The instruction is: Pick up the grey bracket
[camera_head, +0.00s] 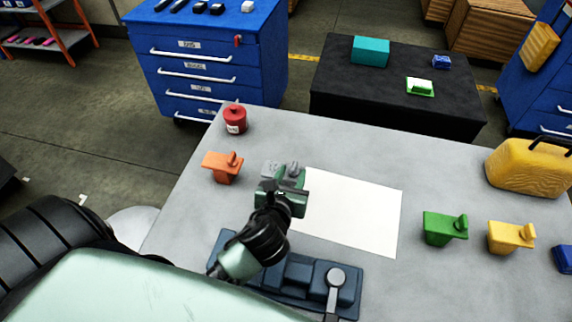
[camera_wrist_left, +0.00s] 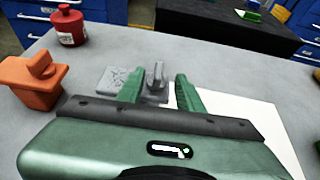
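The grey bracket (camera_head: 284,167) lies on the grey table, partly hidden behind my left gripper (camera_head: 283,181) in the head view. In the left wrist view, the bracket (camera_wrist_left: 154,85) shows its upright knob between the two green fingers of my left gripper (camera_wrist_left: 160,78). A flat, patterned grey part (camera_wrist_left: 113,79) lies just left of the left finger; I cannot tell whether it belongs to the bracket. The fingers are apart, one on each side of the knob, with a small gap visible on the right. My right gripper is not in view.
An orange bracket (camera_head: 223,168) and a red canister (camera_head: 235,118) stand to the left. A white sheet (camera_head: 350,212) lies right of the gripper. Green (camera_head: 443,229) and yellow (camera_head: 508,238) brackets stand farther right. A dark blue tray (camera_head: 300,270) sits at the near edge.

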